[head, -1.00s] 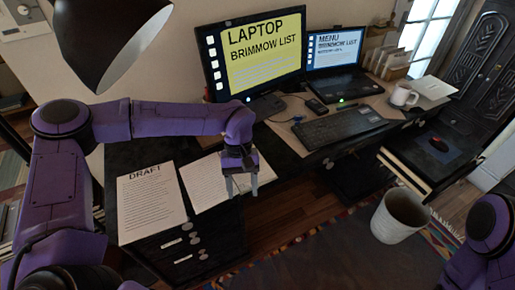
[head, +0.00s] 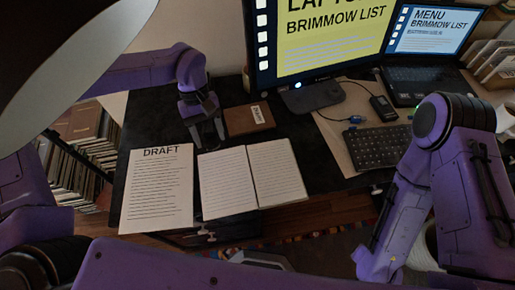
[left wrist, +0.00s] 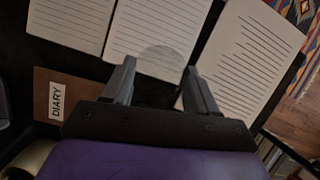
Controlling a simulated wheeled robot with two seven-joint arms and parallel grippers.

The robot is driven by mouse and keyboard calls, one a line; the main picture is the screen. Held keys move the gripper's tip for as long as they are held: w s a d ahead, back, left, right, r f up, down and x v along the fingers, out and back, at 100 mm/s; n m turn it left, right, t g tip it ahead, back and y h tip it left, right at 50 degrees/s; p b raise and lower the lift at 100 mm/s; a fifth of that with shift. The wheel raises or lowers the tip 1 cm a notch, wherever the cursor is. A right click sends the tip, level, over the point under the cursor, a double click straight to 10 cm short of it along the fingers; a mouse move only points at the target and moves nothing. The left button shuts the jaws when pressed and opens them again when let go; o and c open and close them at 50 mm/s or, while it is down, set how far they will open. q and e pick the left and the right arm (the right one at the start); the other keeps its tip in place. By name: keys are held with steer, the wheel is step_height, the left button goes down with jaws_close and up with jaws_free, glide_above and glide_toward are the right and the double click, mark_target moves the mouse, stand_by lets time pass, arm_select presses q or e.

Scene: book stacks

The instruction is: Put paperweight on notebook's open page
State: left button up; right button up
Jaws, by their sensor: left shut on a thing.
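The open notebook (head: 277,172) lies flat on the dark desk, two lined pages showing; its pages also fill the top of the left wrist view (left wrist: 70,22). My left gripper (head: 207,133) points down just behind the notebook's left page, near the DRAFT sheet. In the left wrist view the fingers (left wrist: 160,85) are shut on a clear, round paperweight (left wrist: 165,60), seen partly over the page edge. The paperweight is hard to make out in the head view. My right arm comes in at the right; its gripper is not visible.
The DRAFT sheet (head: 158,188) lies left of the notebook. A brown diary (head: 249,119) lies behind it. The monitor (head: 320,40), keyboard (head: 378,147) and laptop (head: 425,85) stand to the right. A dark lamp shade (head: 60,60) covers the upper left.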

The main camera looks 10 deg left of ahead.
arm_select(q)
steer(key=s+d+r+n+t+h+p, duration=0.25)
steer(key=s+d+r+n+t, duration=0.2)
steer(key=s+d+n, duration=0.85)
steer(key=m+p, duration=0.1)
steer(key=m, duration=0.1)
glide_above(278, 169)
steer(key=s+a, duration=0.1)
steer(key=a, duration=0.1)
steer(key=shift+g+y, duration=0.25)
steer(key=shift+g, duration=0.1)
step_height(278, 169, down, 8)
steer(key=shift+d+f, duration=0.1)
steer(key=shift+f, duration=0.15)
steer(key=shift+w+f, duration=0.25)
steer(key=shift+f, duration=0.05)
steer(key=f, duration=0.3)
steer(key=shift+w+d+f+p, duration=0.15)
steer(key=shift+w+f+p, duration=0.1)
steer(key=shift+p, duration=0.1)
steer(key=shift+f, duration=0.1)
